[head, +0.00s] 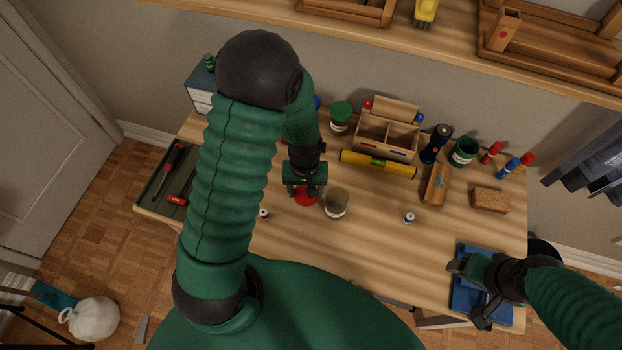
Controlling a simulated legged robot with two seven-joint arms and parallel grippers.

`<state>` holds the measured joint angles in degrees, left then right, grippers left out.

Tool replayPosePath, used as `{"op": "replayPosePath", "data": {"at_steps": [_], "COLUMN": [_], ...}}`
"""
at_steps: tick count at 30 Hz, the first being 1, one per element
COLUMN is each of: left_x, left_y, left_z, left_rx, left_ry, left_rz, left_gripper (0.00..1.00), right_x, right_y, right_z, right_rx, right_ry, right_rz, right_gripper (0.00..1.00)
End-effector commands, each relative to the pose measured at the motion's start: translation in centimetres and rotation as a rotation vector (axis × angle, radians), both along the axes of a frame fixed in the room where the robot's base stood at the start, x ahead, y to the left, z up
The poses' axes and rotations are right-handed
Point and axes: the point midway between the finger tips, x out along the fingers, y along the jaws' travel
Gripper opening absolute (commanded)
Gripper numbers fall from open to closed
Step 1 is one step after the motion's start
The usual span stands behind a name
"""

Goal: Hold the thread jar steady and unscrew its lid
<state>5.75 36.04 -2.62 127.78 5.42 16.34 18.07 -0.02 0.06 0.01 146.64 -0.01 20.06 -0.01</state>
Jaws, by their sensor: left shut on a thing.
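My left gripper (305,187) is shut on a red round thing (306,199) over the middle of the desk. It looks like a lid; the gripper hides most of it, and I cannot tell whether a jar is under it. Just right of it stands a clear jar (336,204) with a pale label and a dull olive top; I cannot tell which jar is the thread jar. My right gripper (469,291) is open and empty over a blue tray (467,253) at the front right, well away from the jars.
Behind are a green-lidded jar (341,113), a wooden caddy (386,131), a yellow level (378,164), a torch (436,144) and a green cup (464,151). Small spools (409,217) stand in front. A tool tray (160,187) lies left. The desk's middle right is mostly clear.

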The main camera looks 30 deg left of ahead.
Motion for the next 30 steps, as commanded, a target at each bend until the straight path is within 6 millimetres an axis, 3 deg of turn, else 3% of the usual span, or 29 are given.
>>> {"op": "replayPosePath", "data": {"at_steps": [6, 9, 16, 25, 26, 30], "left_x": [4.2, 5.1, 5.3, 5.3, 5.3, 5.3], "left_y": [1.9, 2.4, 2.4, 2.3, 2.3, 2.3], "left_z": [-0.7, -0.8, -4.4, -4.2, -4.2, -4.2], "left_rx": [0.001, 0.000, 0.000, 0.000, 0.000, -0.001], "left_ry": [-0.003, -0.002, 0.000, 0.000, 0.000, -0.001], "left_rz": [0.001, 0.000, -0.001, -0.001, -0.001, -0.001], "left_gripper": [0.13, 0.13, 0.13, 0.13, 0.63, 0.81], "right_x": [0.0, 0.0, 0.0, 0.0, 0.0, 0.0], "right_y": [0.0, 0.0, 0.0, 0.0, 0.0, 0.0], "right_z": [-1.5, -1.8, -5.5, -5.2, -5.2, -5.1], "right_rx": [0.000, 0.000, 0.000, 0.000, 0.000, 0.000], "right_ry": [0.000, 0.000, 0.000, -0.001, -0.001, -0.001], "right_rz": [-0.001, -0.001, -0.001, -0.001, -0.001, -0.001], "right_gripper": [0.77, 0.77, 0.77, 0.77, 0.77, 0.77]}}
